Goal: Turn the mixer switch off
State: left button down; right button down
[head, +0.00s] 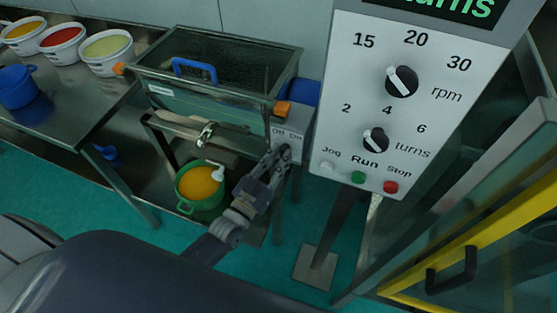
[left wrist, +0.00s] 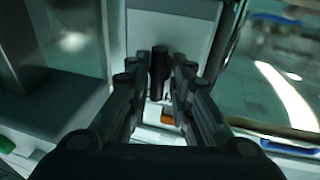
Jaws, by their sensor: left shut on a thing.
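The switch box (head: 292,119), a grey box marked "Off" and "On", sits at the right front of the sieve machine. My left gripper (head: 281,153) reaches up to its face, just below the lettering. In the left wrist view a dark upright switch knob (left wrist: 160,62) stands between the fingertips of my left gripper (left wrist: 161,68), which is shut on it. In the head view the fingers cover the knob, so I cannot tell which way it points. My right gripper is not in view.
A glass-walled sieve tank (head: 205,95) with a blue handle stands left of the switch box. A green pot (head: 188,208) with orange contents is below it. A control panel (head: 345,100) with dials and buttons hangs at right, near a yellow-framed door (head: 440,270). Tubs (head: 107,66) stand back left.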

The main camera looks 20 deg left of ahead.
pick_arm(q)
jog(key=n+t+y+b, duration=0.1)
jog(key=n+b, duration=0.1)
jog(key=n, duration=0.4)
jog(key=shift+f, duration=0.1)
jog(key=shift+n+y, duration=0.3)
jog(key=shift+n, duration=0.1)
jog(key=c, duration=1.4)
grip_release()
jog(key=shift+s, duration=0.1)
jog(key=v, duration=1.1)
jog(key=shift+s+f, duration=0.1)
jog(key=shift+s, duration=0.3)
jog(key=shift+w, duration=0.1)
